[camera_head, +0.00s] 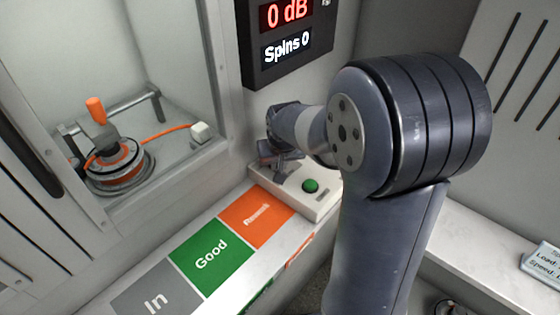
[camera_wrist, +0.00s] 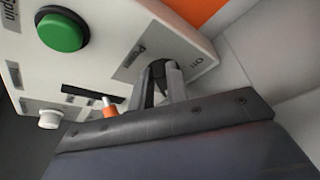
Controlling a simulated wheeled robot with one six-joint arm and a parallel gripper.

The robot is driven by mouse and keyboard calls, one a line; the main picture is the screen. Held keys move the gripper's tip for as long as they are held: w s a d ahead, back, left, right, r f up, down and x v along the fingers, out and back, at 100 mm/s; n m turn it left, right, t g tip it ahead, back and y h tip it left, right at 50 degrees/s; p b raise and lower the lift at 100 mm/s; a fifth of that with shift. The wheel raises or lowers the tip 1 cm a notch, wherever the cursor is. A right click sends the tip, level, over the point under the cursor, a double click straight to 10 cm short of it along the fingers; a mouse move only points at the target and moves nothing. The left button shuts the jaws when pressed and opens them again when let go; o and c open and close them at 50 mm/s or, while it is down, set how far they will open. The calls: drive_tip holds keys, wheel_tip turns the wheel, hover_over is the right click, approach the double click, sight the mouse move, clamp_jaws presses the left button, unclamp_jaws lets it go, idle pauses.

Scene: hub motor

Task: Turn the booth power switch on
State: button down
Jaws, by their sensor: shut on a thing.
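The pale control box (camera_head: 322,203) sits at the far end of the counter, and its face fills the upper left of the wrist view (camera_wrist: 105,42). A grey plate on it (camera_wrist: 133,62) reads "Power", with "Off" at its right end. My gripper (camera_wrist: 164,68) is at this plate, its fingertips shut close together on the power switch. The switch is mostly hidden between the fingers, so I cannot tell its position. In the head view my gripper (camera_head: 284,165) is at the box's far left part, partly behind my arm.
A green button (camera_head: 311,186) is beside my gripper on the box. Orange, green (camera_head: 212,253) and grey (camera_head: 155,290) labelled pads line the counter. A hub motor (camera_head: 117,165) with an orange cable sits in the booth. The display (camera_head: 288,40) reads "0 dB, Spins 0".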

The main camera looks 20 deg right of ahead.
drive_tip(key=shift+a+m+h, duration=0.25)
drive_tip(key=shift+m+h, duration=0.15)
drive_tip(key=shift+m, duration=0.6)
drive_tip(key=c, duration=1.4)
unclamp_jaws()
drive_tip(key=p+v, duration=0.1)
drive_tip(key=v, duration=0.9)
drive_tip(key=shift+s+r, duration=0.15)
drive_tip(key=shift+r, duration=0.25)
drive_tip(key=shift+f, duration=0.1)
